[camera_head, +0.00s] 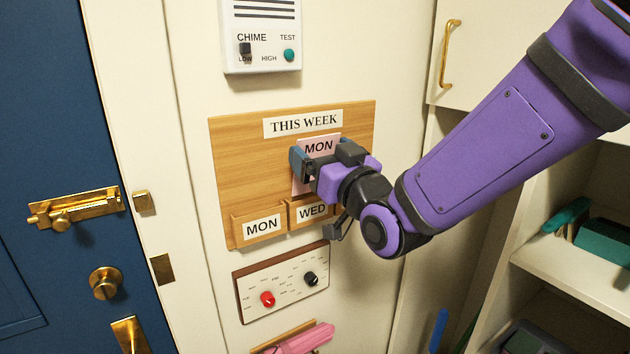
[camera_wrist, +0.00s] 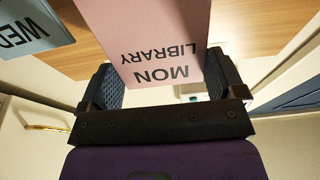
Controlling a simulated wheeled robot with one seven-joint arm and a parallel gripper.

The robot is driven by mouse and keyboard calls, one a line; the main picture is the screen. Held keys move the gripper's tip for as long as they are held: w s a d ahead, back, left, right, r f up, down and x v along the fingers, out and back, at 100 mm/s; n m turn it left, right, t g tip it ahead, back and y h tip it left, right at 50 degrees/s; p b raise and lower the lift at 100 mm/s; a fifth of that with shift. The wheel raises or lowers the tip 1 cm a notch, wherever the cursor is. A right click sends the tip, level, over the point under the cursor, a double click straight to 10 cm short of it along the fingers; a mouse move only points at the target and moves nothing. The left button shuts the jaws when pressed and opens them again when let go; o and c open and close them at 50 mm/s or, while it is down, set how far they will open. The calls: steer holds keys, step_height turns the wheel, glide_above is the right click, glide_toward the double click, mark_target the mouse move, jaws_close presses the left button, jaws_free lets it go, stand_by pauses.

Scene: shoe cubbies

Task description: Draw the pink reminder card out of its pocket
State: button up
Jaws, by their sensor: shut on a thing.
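The pink card (camera_head: 318,147) reads MON and stands in front of the wooden THIS WEEK board (camera_head: 235,160). In the wrist view the pink card (camera_wrist: 160,40) reads MON LIBRARY, upside down, between my two fingers. My gripper (camera_head: 325,161) is shut on the card, one finger at each side edge; it also shows in the wrist view (camera_wrist: 164,84). The WED pocket (camera_head: 309,212) is just below the card and partly covered by my gripper. I cannot tell whether the card's lower end is inside it. The MON pocket (camera_head: 262,226) is to its left.
A blue WED card (camera_wrist: 30,28) is beside the pink card in the wrist view. A knob panel (camera_head: 282,282) is below the board, a chime box (camera_head: 262,40) above. The blue door (camera_head: 50,130) is left; shelves (camera_head: 570,262) are right.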

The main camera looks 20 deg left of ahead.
steer(key=s+d+r, duration=0.1)
steer(key=s+d, duration=0.3)
steer(key=d, duration=0.1)
steer(key=shift+s+d+r, duration=0.2)
steer(key=shift+s+r, duration=0.05)
steer(key=shift+s, duration=0.05)
stand_by(0.6)
